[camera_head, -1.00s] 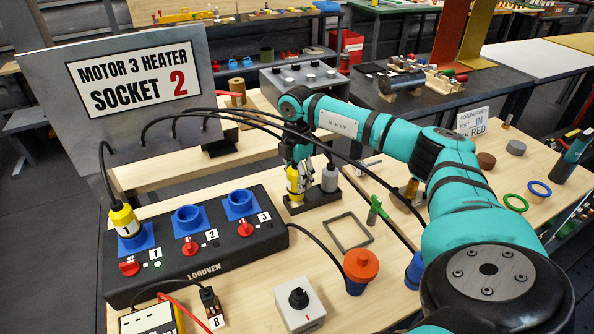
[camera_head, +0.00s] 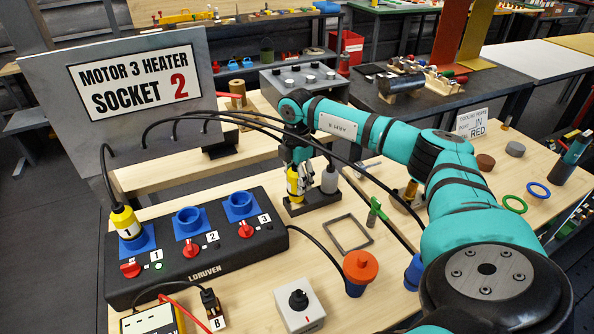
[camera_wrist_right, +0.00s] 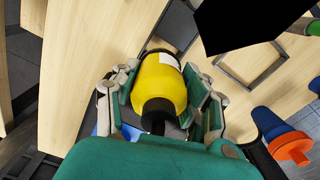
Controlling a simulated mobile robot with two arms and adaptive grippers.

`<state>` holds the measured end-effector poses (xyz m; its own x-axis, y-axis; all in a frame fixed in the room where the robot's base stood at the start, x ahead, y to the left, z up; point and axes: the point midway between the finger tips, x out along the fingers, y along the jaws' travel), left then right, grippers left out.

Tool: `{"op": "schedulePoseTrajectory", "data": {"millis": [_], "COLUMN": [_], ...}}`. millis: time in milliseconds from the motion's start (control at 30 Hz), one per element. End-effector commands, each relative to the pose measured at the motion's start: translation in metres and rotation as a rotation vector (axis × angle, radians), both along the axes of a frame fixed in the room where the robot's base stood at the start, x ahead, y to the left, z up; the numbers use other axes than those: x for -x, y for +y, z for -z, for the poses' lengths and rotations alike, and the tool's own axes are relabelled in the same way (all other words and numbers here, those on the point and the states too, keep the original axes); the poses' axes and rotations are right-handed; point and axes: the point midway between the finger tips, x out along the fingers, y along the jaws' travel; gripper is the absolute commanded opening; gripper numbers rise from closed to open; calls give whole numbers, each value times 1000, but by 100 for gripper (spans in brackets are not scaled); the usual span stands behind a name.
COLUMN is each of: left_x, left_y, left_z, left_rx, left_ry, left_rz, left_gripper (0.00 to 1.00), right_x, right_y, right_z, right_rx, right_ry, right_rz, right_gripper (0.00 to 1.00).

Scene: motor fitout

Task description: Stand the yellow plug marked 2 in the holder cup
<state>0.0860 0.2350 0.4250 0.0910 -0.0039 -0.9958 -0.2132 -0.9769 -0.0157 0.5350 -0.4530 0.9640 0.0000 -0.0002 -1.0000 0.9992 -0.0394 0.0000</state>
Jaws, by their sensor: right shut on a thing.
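My right gripper (camera_head: 299,176) is shut on a yellow plug (camera_head: 293,183), which it holds upright at the left end of a dark holder (camera_head: 314,204). In the right wrist view the fingers (camera_wrist_right: 160,85) grip both sides of the yellow plug (camera_wrist_right: 160,80). A white label shows on it, but its number cannot be read. The cup beneath the plug is hidden, so I cannot tell whether its lower end is inside. A grey plug (camera_head: 329,181) stands at the holder's right end. My left gripper is not in view.
A black socket box (camera_head: 200,272) with blue sockets is at the left; the yellow plug marked 1 (camera_head: 125,222) stands in its left socket. Black cables arch past my right gripper.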

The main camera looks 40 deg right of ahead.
Motion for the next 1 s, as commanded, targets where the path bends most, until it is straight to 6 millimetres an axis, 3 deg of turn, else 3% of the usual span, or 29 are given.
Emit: {"op": "schedulePoseTrajectory", "data": {"millis": [1000], "left_x": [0], "left_y": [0], "left_z": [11], "left_rx": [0], "left_ry": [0], "left_rz": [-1], "left_gripper": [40], "right_x": [0], "right_y": [0], "right_z": [21], "right_rx": [0], "right_ry": [-1], "right_rz": [0], "right_gripper": [7]}}
